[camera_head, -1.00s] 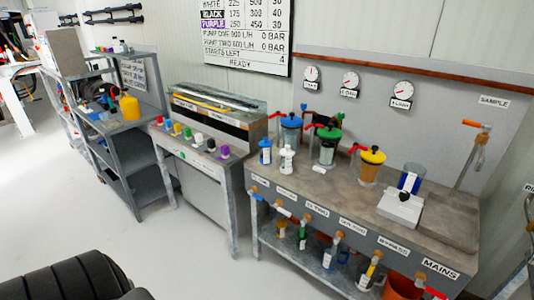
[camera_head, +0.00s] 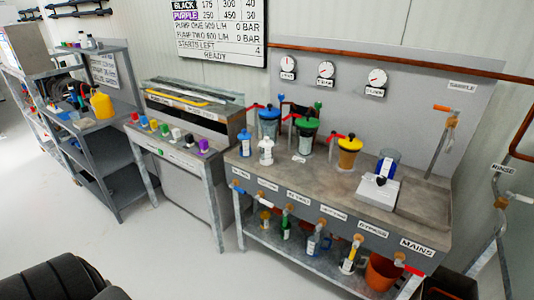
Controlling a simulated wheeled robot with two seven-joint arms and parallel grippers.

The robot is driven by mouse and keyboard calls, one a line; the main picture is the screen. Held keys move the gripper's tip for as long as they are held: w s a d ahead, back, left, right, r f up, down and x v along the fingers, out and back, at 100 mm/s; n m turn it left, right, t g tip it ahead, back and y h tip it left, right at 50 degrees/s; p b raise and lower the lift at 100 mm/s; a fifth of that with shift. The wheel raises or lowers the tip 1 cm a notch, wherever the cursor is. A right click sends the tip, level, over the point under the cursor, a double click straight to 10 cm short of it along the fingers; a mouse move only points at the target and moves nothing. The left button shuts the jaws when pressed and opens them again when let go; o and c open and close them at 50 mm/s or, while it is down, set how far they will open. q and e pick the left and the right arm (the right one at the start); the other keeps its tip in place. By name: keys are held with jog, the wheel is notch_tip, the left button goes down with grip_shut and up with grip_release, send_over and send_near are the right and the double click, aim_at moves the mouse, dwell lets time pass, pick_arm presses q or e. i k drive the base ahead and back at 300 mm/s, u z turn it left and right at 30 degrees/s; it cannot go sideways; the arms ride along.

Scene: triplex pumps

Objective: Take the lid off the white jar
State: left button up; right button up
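A white jar-like container (camera_head: 265,151) with a white top stands upright near the left end of the grey workbench (camera_head: 322,186). Its lid looks on, though it is too small to tell in detail. A similar container with a blue top (camera_head: 245,143) stands just left of it.
Jars with blue (camera_head: 269,121), green (camera_head: 307,134) and yellow (camera_head: 347,154) tops stand behind, with red handles near them. A white box-like device (camera_head: 377,192) sits further right. Small coloured blocks line a lower bench (camera_head: 180,160).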

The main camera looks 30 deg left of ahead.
aim_at(266, 142)
jog(key=u, duration=0.2)
jog(key=i, duration=1.8)
jog(key=u, duration=0.35)
